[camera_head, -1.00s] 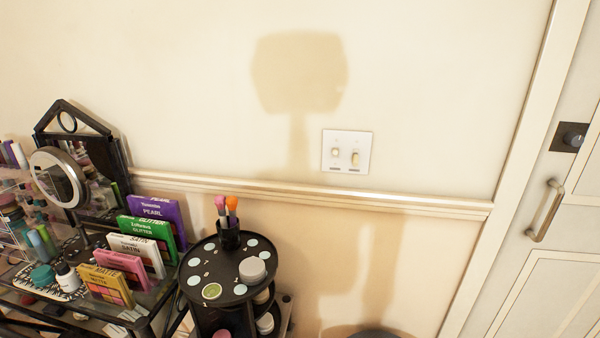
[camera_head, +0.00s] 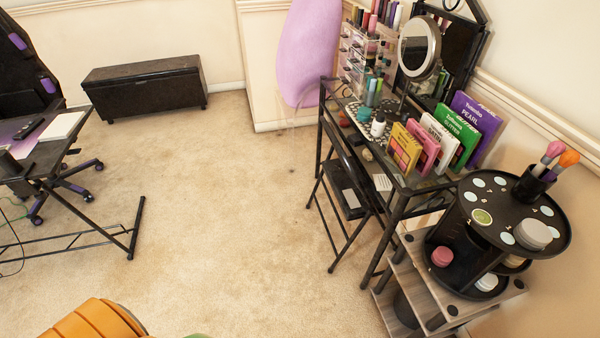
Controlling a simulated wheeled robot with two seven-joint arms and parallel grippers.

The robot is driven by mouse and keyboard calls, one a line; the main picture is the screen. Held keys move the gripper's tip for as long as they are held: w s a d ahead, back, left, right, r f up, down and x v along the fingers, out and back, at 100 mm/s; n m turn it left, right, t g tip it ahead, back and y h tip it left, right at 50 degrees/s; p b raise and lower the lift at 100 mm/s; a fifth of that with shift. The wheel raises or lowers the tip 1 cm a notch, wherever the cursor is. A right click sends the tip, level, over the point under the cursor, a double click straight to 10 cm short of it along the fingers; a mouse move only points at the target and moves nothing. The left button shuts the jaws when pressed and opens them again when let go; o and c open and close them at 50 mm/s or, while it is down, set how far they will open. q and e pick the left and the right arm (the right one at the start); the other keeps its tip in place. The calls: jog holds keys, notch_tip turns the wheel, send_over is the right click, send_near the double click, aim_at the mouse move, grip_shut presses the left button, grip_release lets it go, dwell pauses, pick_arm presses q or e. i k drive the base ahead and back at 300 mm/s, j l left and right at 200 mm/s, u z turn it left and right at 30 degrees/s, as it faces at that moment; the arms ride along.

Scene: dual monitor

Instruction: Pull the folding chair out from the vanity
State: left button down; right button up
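The vanity (camera_head: 397,185) is a black metal-framed table against the right wall, with a round mirror (camera_head: 418,46) and makeup on top. The folding chair (camera_head: 344,190) is black and thin-legged. It is tucked under the vanity, its seat and legs partly showing on the carpet side and the rest hidden by the tabletop and frame. Neither of my grippers is in view.
Open beige carpet (camera_head: 225,200) lies left of the vanity. A desk (camera_head: 60,150) with a wheeled chair (camera_head: 75,185) stands at the left. A black bench (camera_head: 145,88) is at the back wall. A round black organizer (camera_head: 495,225) on a low shelf stands front right. An orange ribbed object (camera_head: 92,322) is at the bottom edge.

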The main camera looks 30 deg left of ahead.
aim_at(356, 200)
jog(key=u, duration=0.35)
jog(key=i+j+z, duration=0.5)
jog(key=j, duration=0.35)
jog(key=i+j+z, duration=0.25)
jog(key=j+z, duration=0.25)
jog(key=j, duration=0.45)
jog(key=i+j+z, duration=0.15)
jog(key=j+z, duration=0.35)
jog(key=j, duration=0.5)
jog(key=k+j+z, duration=0.1)
jog(key=j+z, duration=0.4)
jog(key=j, duration=0.55)
